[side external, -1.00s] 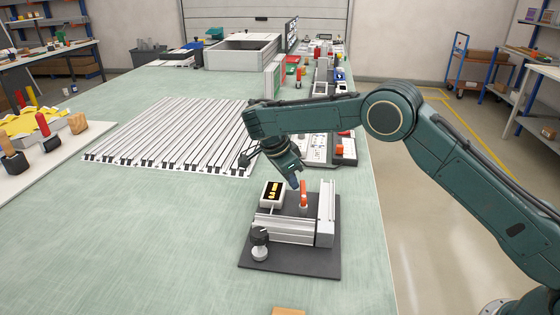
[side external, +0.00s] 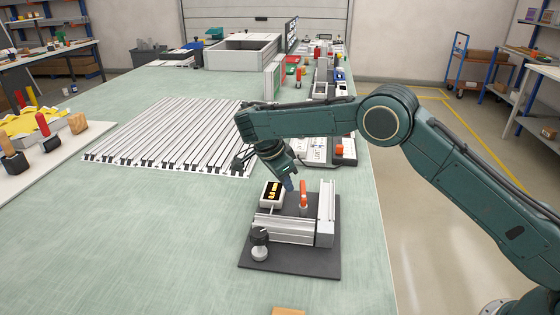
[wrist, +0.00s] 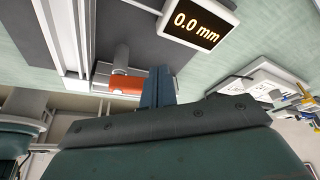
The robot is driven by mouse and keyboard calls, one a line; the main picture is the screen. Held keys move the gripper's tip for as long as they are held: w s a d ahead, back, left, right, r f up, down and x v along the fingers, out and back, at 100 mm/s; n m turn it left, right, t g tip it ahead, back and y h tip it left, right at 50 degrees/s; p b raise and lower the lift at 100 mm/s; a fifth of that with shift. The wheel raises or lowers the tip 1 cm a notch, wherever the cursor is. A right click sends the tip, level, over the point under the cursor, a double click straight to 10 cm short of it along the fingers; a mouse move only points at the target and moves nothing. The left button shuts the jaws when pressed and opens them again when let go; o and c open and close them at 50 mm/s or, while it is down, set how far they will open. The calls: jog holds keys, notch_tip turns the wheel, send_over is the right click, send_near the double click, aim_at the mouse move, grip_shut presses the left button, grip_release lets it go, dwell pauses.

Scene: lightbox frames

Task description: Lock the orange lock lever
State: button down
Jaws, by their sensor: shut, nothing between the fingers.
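The orange lock lever (side external: 303,194) stands upright on the small fixture, between the display and the upright metal block. It also shows in the wrist view as an orange bar (wrist: 127,84) on a grey post. My gripper (side external: 289,184) is shut and empty, just left of the lever's top in the side view. In the wrist view the closed fingertips (wrist: 158,74) are close to the right end of the lever. I cannot tell whether they touch it. The display (wrist: 197,22) reads 0.0 mm and also shows in the side view (side external: 264,196).
The fixture has a dark base plate (side external: 290,259), a metal rail (side external: 290,231), an upright metal block (side external: 327,215) and a black knob (side external: 259,237). Slotted rails (side external: 165,137) lie behind to the left. The green bench (side external: 150,235) at front left is clear.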

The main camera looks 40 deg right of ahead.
jog(key=shift+s+a+n, duration=0.1)
jog(key=shift+a+n, duration=0.4)
jog(key=shift+n, duration=0.1)
jog(key=shift+s+a, duration=0.2)
jog(key=shift+a, duration=0.45)
jog(key=n, duration=0.1)
jog(key=s+a+n+t, duration=0.1)
jog(key=n, duration=0.1)
jog(key=s+a+n+t, duration=0.1)
jog(key=n, duration=0.1)
jog(key=s+n, duration=0.1)
jog(key=n, duration=0.1)
jog(key=a+n+t+y, duration=0.1)
jog(key=shift+s+n+t, duration=0.3)
jog(key=shift+s+n, duration=0.05)
jog(key=shift+n, duration=0.05)
jog(key=s+a, duration=0.3)
jog(key=shift+r, duration=0.3)
jog(key=v, duration=0.9)
jog(key=s+d+r+n+y, duration=0.1)
jog(key=s+d+r+n, duration=0.1)
jog(key=s+d+r, duration=0.3)
jog(key=s+d+r+n+t+y, duration=0.1)
jog(key=s+d+r+n, duration=0.2)
jog(key=s+d+r, duration=0.3)
jog(key=shift+s+d+r, duration=0.3)
jog(key=shift+s+d, duration=1.2)
jog(key=shift+d, duration=1)
